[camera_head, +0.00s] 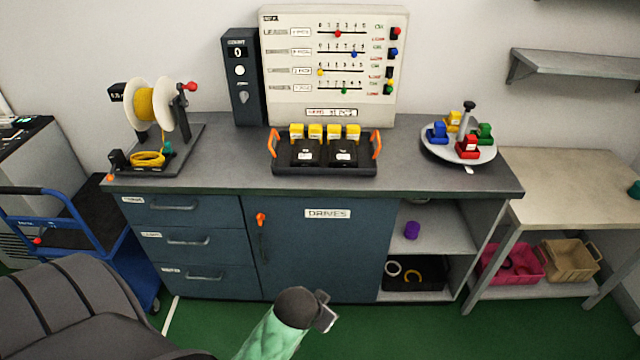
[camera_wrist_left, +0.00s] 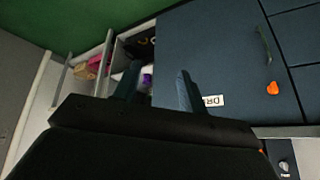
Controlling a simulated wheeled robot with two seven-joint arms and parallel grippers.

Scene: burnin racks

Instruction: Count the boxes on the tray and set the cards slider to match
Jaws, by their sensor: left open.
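The dark tray (camera_head: 325,170) with orange handles sits on the counter. It holds several small yellow boxes (camera_head: 315,131) in a back row and two larger black boxes (camera_head: 306,153) in front. The white slider panel (camera_head: 280,60) stands behind it. Its red knob (camera_head: 338,33) is near 2, blue (camera_head: 354,54) near 4, yellow (camera_head: 320,72) at 0, green (camera_head: 343,90) between 2 and 3. The row names are too small to read. My left gripper (camera_head: 325,312) is low in front of the cabinet, open and empty in the left wrist view (camera_wrist_left: 157,90). My right gripper is not seen.
A spool stand (camera_head: 155,105) is on the counter's left, a dark counter box (camera_head: 241,75) beside the panel, and a round turntable (camera_head: 455,153) with coloured blocks at right. A blue cart (camera_head: 120,280) stands at left. The counter is clear on both sides of the tray.

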